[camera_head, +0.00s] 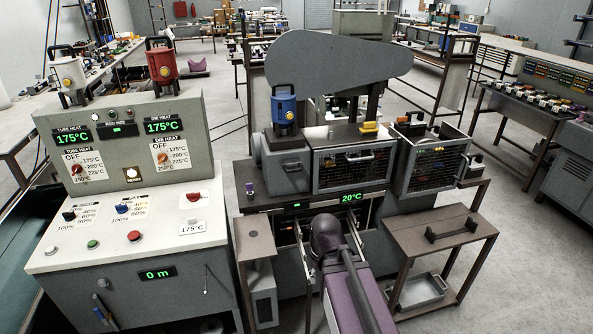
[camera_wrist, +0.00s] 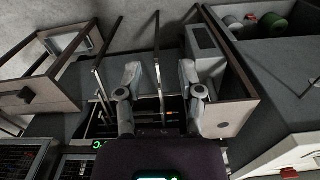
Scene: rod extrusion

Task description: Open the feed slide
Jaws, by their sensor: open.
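I cannot tell for certain which part is the feed slide. The grey extrusion machine (camera_head: 285,207) stands in the middle of the head view, with a green 20°C display (camera_head: 351,198) on its front. A small yellow part (camera_head: 369,127) sits on its top, above a mesh guard (camera_head: 350,168). My arm reaches to the machine's lower front and hides part of it. Upright metal bars (camera_wrist: 157,55) show beyond and between the fingers.
The control console (camera_head: 135,215) stands to the left, with dials and buttons. A small brown side table (camera_head: 440,245) with a dark handle (camera_head: 452,229) stands to the right, over a grey tray (camera_head: 420,291). A narrow stand (camera_head: 256,244) is left of my arm.

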